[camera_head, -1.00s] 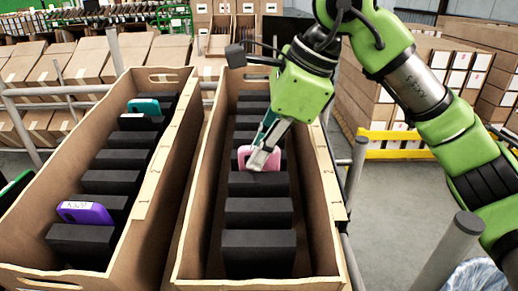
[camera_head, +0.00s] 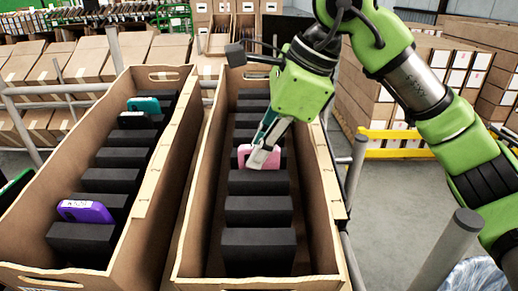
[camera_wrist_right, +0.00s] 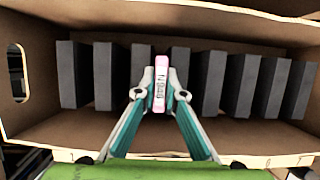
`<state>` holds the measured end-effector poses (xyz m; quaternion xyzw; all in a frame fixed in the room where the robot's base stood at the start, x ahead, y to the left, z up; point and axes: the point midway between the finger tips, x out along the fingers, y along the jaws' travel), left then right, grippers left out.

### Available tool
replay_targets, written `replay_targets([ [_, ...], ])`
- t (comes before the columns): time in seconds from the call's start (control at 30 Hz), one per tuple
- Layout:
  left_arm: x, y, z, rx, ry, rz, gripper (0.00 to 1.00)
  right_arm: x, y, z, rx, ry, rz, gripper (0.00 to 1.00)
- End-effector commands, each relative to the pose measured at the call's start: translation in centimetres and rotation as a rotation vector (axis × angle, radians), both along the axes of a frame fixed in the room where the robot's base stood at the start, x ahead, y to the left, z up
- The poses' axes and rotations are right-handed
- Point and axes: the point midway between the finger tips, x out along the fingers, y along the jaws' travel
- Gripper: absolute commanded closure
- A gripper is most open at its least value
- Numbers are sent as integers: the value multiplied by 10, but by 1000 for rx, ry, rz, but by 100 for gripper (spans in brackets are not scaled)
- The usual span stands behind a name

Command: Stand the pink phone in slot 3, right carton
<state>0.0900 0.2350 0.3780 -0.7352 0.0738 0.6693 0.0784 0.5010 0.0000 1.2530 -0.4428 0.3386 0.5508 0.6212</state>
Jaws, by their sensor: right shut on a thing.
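The pink phone (camera_head: 244,154) is inside the right carton (camera_head: 187,240), between two black foam dividers near the middle of the row. My right gripper (camera_head: 262,157) is shut on it from above. In the right wrist view the phone (camera_wrist_right: 160,88) stands edge-on between the fingertips of my right gripper (camera_wrist_right: 160,98), in a gap between dividers. Its lower part is hidden in the gap, so I cannot tell whether it touches the bottom. The slot numbers there are too small to read surely. My left gripper is not in view.
A grey post (camera_head: 448,250) rises at the right. Stacked boxes stand behind.

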Motion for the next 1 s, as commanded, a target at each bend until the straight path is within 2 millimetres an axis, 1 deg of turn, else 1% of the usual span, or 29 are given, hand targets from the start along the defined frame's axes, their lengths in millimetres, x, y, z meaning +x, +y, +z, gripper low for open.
replay_targets([
  [0.07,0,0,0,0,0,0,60,-1,0,-4,-6,6,2,100],
  [0.1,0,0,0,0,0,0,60,-1,0,-4,-6,6,2,85],
  [0.17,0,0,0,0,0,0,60,-1,0,-4,-6,6,2,70],
  [0.5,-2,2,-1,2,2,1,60,0,-1,-4,-7,6,-1,70],
  [0.63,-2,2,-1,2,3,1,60,-1,-4,4,-5,4,-2,70],
  [0.77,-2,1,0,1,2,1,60,-5,-12,25,-4,0,-3,70],
  [1.0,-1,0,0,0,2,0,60,-14,-31,74,-1,-1,-1,70],
])
